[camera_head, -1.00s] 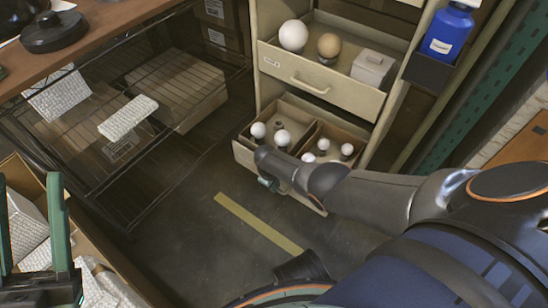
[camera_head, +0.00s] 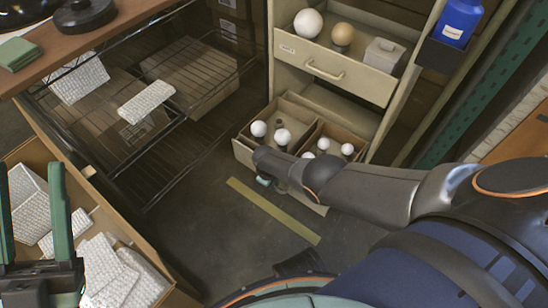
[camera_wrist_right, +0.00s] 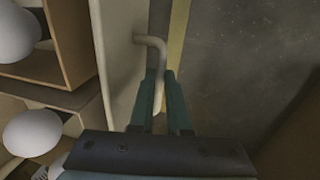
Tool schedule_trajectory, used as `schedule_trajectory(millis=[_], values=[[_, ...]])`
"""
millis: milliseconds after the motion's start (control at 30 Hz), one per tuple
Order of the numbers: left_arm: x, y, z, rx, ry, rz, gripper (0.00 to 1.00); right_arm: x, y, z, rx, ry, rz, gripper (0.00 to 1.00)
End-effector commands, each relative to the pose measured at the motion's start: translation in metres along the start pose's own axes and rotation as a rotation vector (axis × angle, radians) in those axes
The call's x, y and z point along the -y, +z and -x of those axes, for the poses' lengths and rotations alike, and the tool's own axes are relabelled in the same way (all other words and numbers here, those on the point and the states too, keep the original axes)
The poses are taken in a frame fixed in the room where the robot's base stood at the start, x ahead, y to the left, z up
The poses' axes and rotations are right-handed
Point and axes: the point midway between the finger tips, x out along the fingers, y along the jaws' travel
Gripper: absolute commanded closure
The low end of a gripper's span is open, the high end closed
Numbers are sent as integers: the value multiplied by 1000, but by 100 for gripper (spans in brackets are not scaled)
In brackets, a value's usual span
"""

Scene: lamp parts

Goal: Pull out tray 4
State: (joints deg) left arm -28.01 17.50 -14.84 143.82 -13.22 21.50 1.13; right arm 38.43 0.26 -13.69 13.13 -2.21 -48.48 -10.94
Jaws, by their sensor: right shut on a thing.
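The lower tray (camera_head: 243,153) of the beige cabinet stands pulled out, its front rim toward me. It holds several white bulbs (camera_head: 282,137) in cardboard-walled compartments. No readable number shows on it, so I cannot confirm it is tray 4. My right gripper (camera_head: 265,181) is at the tray's front, partly hidden by its own wrist. In the right wrist view its green fingers (camera_wrist_right: 160,100) are shut on the pale bent handle (camera_wrist_right: 152,42). My left gripper (camera_head: 32,195) is open and empty at the lower left, above a cardboard box.
An upper drawer (camera_head: 345,75) holding two round bulbs and a small box sits above the lower tray. A wire rack (camera_head: 190,130) stands left, and a box of wrapped packs (camera_head: 150,250) lower left. The floor with a yellow stripe (camera_head: 270,210) is clear before the tray.

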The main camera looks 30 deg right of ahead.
Motion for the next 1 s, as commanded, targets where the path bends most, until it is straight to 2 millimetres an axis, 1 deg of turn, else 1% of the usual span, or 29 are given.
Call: schedule_trajectory(millis=[300, 333, 500, 567, 600, 867, 1000], values=[[0, 0, 0, -1, 1, -1, 50, 1, 0, 0, 0, -1, 0, 100], [0, 0, 0, -1, 1, 0, 50, 1, 0, 0, 0, -1, 0, 83], [0, 0, 0, -1, 1, 0, 50, 1, 0, 0, 0, -1, 0, 64], [0, 0, 0, -1, 1, 0, 50, 1, 0, 0, 0, -1, 0, 57], [0, 0, 0, -1, 2, 0, 50, 1, 0, 0, 0, -1, 0, 55], [0, -1, -1, -1, 2, 1, 50, 0, 0, 2, -1, 0, 0, 55], [4, -9, -8, -2, -1, 6, 50, 0, 0, 12, -1, 0, 0, 55]])
